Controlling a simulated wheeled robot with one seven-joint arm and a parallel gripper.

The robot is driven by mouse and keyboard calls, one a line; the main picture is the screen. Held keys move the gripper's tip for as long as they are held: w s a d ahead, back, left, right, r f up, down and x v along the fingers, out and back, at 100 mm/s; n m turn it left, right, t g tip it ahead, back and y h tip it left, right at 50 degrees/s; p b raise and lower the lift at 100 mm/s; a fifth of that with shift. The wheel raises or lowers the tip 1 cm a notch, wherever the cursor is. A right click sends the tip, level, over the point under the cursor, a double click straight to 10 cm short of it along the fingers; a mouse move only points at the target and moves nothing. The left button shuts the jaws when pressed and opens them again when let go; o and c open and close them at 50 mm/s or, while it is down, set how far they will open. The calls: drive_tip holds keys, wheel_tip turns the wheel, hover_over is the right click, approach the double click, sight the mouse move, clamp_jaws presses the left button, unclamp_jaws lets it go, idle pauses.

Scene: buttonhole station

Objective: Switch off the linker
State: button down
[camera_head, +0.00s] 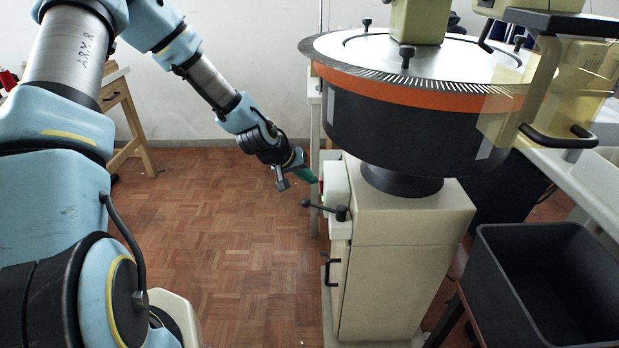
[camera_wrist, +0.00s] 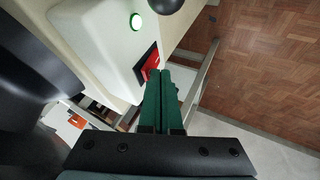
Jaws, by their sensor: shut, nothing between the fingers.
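The linker (camera_head: 395,225) is a cream cabinet under a large round dark drum with an orange band and a toothed rim. A white switch box (camera_head: 337,182) sits on its left side. In the wrist view, the box's face has a lit green lamp (camera_wrist: 136,21) and a red switch (camera_wrist: 149,64) in a dark frame. My gripper (camera_head: 314,178) has green fingers pressed together and empty. In the wrist view the fingertips (camera_wrist: 166,71) are right by the red switch and cover part of it. I cannot tell whether they touch it.
A black lever handle (camera_head: 326,208) sticks out from the cabinet just below the switch box. A dark open bin (camera_head: 490,260) stands at the right. A wooden table (camera_head: 125,115) is at the back left. The parquet floor (camera_head: 225,240) left of the linker is clear.

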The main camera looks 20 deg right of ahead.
drive_tip(key=shift+s+d+r, duration=0.1)
drive_tip(key=shift+d, duration=0.2)
drive_tip(key=shift+r+p, duration=0.7)
drive_tip(key=shift+r, duration=0.1)
drive_tip(key=shift+a, duration=0.1)
